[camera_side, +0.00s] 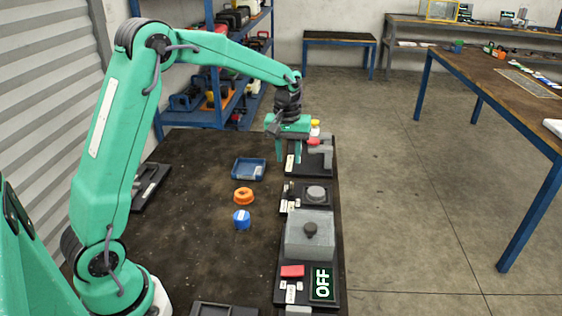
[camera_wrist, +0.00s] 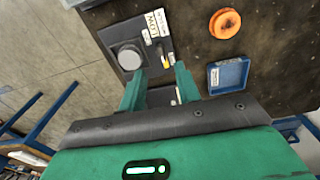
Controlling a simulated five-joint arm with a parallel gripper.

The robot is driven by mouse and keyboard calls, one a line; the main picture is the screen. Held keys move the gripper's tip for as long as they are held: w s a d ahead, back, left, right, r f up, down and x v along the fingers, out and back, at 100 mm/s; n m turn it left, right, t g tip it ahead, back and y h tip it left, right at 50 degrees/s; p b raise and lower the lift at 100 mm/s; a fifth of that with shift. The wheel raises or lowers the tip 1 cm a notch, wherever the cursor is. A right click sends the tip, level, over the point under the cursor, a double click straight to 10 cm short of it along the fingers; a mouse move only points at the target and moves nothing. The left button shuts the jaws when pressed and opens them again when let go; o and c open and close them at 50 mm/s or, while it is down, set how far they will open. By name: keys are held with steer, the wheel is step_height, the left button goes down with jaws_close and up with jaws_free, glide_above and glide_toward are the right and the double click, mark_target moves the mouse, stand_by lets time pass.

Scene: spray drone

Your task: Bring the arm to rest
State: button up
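My gripper (camera_side: 290,158) is at the far end of my arm. It points down over the far end of the dark row of fixtures on the right of the table. Its two green fingers stand apart. In the wrist view, my gripper (camera_wrist: 160,70) shows a clear gap between the fingers, with nothing held. Just beyond the fingertips there is a dark plate with a grey round disc (camera_wrist: 130,57). The disc (camera_side: 316,193) also shows in the side view, nearer the camera than my gripper. I cannot tell whether the fingertips touch anything.
On the dark table (camera_side: 190,240) lie a blue tray (camera_side: 249,168), an orange ring (camera_side: 244,196) and a blue cap (camera_side: 242,219). A yellow-capped bottle (camera_side: 315,128) is behind my gripper.

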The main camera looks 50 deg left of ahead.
steer(key=s+d+r+m+t, duration=0.2)
steer(key=s+d+r+m, duration=0.15)
steer(key=s+r, duration=0.7)
steer(key=s+d+m+t, duration=0.1)
steer(key=s+d+m, duration=0.1)
steer(key=s, duration=0.6)
steer(key=s+d+m+t, duration=0.2)
steer(key=s, duration=0.6)
steer(key=shift+s+f+m, duration=0.15)
steer(key=shift+f+m, duration=0.2)
